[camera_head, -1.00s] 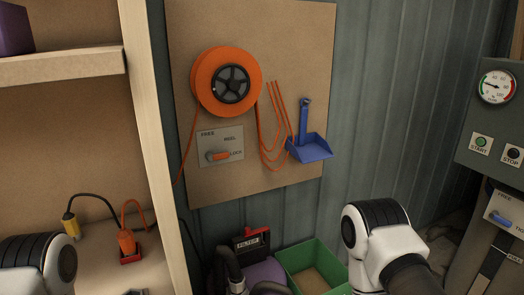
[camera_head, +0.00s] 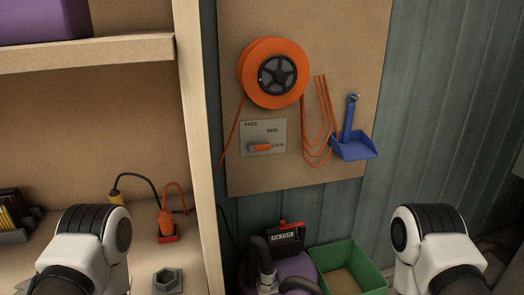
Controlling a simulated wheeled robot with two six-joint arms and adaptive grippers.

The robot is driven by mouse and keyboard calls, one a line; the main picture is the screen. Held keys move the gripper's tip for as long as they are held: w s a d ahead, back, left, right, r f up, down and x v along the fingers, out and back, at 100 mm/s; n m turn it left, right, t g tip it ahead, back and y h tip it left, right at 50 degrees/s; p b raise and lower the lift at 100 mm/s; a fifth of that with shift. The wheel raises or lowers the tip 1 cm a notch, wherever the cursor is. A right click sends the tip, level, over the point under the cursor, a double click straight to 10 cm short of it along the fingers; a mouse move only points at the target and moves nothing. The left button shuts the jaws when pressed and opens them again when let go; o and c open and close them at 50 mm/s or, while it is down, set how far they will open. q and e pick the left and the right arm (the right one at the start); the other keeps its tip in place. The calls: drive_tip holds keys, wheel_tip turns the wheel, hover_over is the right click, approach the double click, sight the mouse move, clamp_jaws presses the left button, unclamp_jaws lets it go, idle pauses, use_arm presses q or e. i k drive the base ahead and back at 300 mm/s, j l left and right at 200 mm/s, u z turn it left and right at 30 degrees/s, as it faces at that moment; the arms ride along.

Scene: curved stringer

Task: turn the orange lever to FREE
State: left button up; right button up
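The orange lever (camera_head: 261,147) is on a grey plate (camera_head: 278,126) fixed to a brown board. The plate reads FREE at its upper left, REEL at the right and LOCK at the lower right. The lever lies about level and points right, toward LOCK. Above it hangs an orange reel (camera_head: 250,68) with a black hub. White and black links of my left arm show at the lower left and of my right arm at the lower right. Both are well apart from the lever, and neither gripper's fingers show.
A wooden shelf post (camera_head: 200,150) stands left of the board. Orange cord loops and a blue dustpan (camera_head: 354,146) hang right of the plate. Below are a FILTER unit (camera_head: 285,238) and a green bin (camera_head: 345,268). The space before the plate looks clear.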

sight(251, 147)
drive_tip(key=l+z, duration=0.3)
drive_tip(key=l, duration=0.55)
drive_tip(key=i+l+z, duration=0.1)
drive_tip(key=i+z, duration=0.15)
drive_tip(key=i, duration=0.45)
